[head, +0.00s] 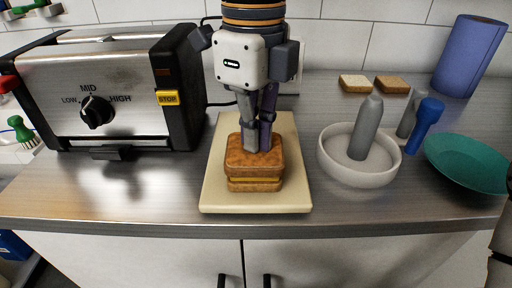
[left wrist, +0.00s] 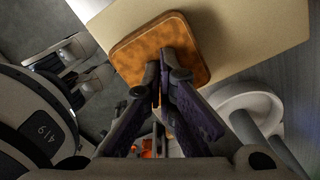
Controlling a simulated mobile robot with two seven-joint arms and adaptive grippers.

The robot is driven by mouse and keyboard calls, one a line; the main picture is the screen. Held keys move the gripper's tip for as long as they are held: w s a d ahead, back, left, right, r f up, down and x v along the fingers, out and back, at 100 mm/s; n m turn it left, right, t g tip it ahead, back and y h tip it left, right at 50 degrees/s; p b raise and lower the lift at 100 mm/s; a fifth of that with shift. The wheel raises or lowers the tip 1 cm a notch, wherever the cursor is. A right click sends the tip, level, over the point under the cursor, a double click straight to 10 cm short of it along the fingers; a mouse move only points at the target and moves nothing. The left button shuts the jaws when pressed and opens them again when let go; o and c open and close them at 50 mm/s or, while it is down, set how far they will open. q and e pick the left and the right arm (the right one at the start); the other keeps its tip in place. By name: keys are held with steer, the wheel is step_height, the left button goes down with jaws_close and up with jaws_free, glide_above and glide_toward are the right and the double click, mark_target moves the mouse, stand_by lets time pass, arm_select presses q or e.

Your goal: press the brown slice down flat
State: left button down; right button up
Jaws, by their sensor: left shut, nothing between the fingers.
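The brown slice (head: 254,167) is the top of a small stack on the cream board (head: 215,190). A thin yellow layer (head: 254,181) and another brown slice (head: 254,187) show beneath it. My left gripper (head: 262,146) points down with its fingers shut and empty. Its tips are at the top face of the brown slice and look to be touching it. In the left wrist view the slice (left wrist: 140,47) lies beyond the closed fingertips (left wrist: 162,78), which hide part of it. The top slice looks about level.
A toaster (head: 110,95) stands left of the board. To the right are a pale bowl (head: 335,172) with a grey pestle-like object (head: 366,128), a blue-handled item (head: 424,120), a teal plate (head: 470,160), two bread slices (head: 356,84) and a blue roll (head: 470,55).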

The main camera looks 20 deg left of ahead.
arm_select(q)
steer(key=shift+r, duration=2.9)
